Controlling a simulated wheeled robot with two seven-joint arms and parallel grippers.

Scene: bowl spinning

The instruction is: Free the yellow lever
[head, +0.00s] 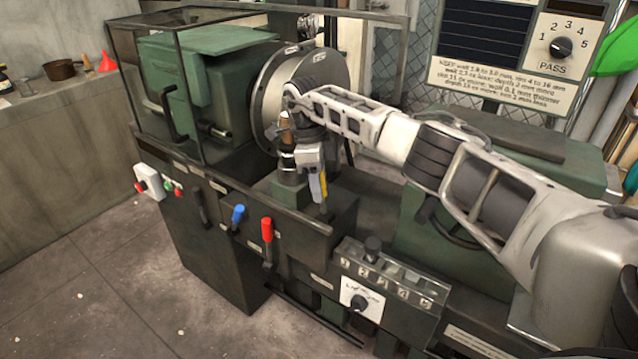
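The yellow lever (323,183) shows as a narrow upright strip at the front of the lathe, by the tool-post area. My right arm reaches in from the right, and its gripper (317,186) points down at the lever. A grey finger lies right beside the yellow strip and covers part of it. I cannot tell whether the fingers are closed on the lever or only around it. My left gripper is not in view.
The lathe's large round faceplate (275,105) stands just behind my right gripper. A blue-knobbed lever (238,214) and a red-handled lever (267,230) stick out of the front panel to the left. A control box (390,290) sits to the lower right. The floor in front is clear.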

